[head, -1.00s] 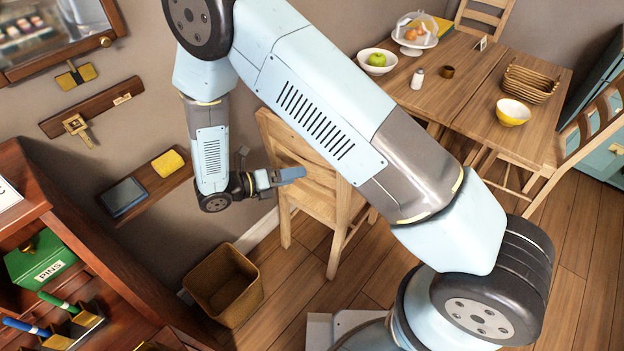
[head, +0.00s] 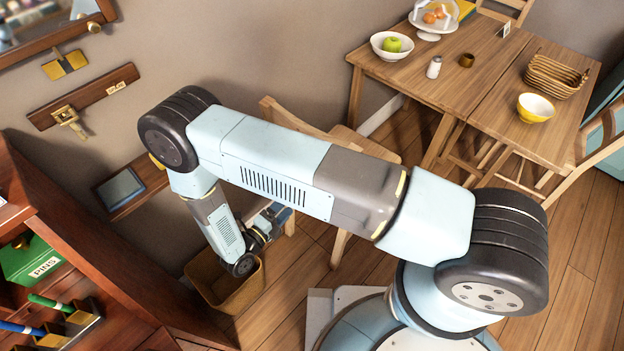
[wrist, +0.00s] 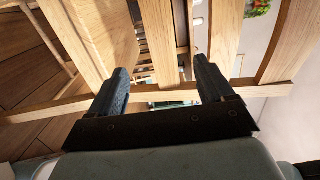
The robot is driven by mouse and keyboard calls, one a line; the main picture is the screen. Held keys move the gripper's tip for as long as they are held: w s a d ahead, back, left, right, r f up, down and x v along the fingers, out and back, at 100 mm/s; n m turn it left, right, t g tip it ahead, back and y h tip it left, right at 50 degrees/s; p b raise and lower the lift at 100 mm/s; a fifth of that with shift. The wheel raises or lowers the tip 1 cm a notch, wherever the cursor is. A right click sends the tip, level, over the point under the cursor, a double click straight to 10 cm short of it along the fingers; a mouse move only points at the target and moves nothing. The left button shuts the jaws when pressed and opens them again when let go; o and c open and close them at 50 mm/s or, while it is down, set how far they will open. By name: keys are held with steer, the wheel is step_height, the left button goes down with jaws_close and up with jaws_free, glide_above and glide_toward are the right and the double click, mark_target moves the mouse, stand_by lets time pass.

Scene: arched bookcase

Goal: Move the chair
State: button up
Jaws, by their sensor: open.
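The light wooden chair (head: 368,145) stands in the middle of the head view, largely hidden behind my arm. Its seat and parts of its back and legs show. My gripper (head: 280,212) is low beside the chair's near-left side, above the floor. In the wrist view my gripper (wrist: 160,76) has its two dark fingers spread apart. Light wooden slats and rails of the chair (wrist: 80,35) fill much of that view. Some slats appear between and beyond the fingers. I cannot tell whether the fingers touch the wood.
A wooden table (head: 490,65) with bowls and a basket stands right of the chair. A brown bin (head: 225,285) is on the floor just below my gripper. A red-brown bookcase (head: 70,230) is at the left. Open floor (head: 550,280) lies at the right.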

steer(key=x, duration=1.4)
steer(key=shift+w+d, duration=0.15)
steer(key=shift+d, duration=0.05)
steer(key=shift+f, duration=0.1)
jaws_close()
